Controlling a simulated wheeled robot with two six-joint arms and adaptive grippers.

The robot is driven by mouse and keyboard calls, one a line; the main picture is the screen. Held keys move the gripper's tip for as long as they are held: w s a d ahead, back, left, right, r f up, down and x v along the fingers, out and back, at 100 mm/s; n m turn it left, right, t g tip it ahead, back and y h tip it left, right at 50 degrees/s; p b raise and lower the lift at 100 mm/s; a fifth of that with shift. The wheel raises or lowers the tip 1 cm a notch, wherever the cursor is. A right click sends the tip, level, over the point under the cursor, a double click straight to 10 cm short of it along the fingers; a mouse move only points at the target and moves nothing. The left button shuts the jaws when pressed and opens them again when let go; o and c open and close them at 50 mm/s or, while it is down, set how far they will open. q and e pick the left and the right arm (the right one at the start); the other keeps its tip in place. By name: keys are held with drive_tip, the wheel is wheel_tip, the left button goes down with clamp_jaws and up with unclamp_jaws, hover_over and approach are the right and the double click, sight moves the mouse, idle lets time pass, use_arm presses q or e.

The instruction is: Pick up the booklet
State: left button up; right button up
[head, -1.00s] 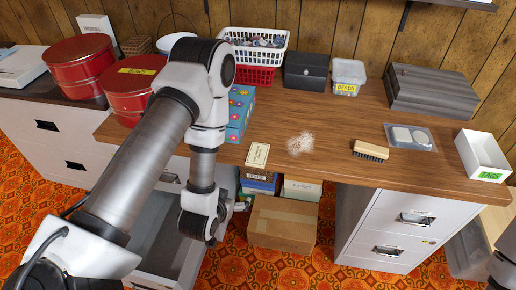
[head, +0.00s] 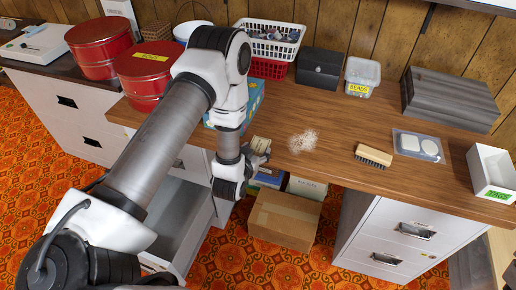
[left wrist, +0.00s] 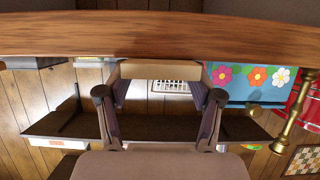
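The booklet (head: 260,143) is a small cream block at the front edge of the wooden table, partly hidden by my left gripper in the head view. In the left wrist view the booklet (left wrist: 160,70) shows its pale end face below the wooden edge, between the fingertips. My left gripper (head: 262,155) is at the table's front edge, right at the booklet. In the left wrist view its fingers (left wrist: 160,82) are spread wide, one at each side of the booklet; firm contact cannot be told. My right gripper is not in view.
A pale pile (head: 303,141), a brush (head: 374,155) and a blister pack (head: 417,146) lie right of the booklet. A flowered box (left wrist: 240,85) and red tins (head: 145,72) stand left. A cardboard box (head: 285,218) and an open drawer (head: 178,225) are below.

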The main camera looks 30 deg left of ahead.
use_arm(q)
drive_tip(key=c, duration=0.4)
drive_tip(key=shift+o, duration=0.2)
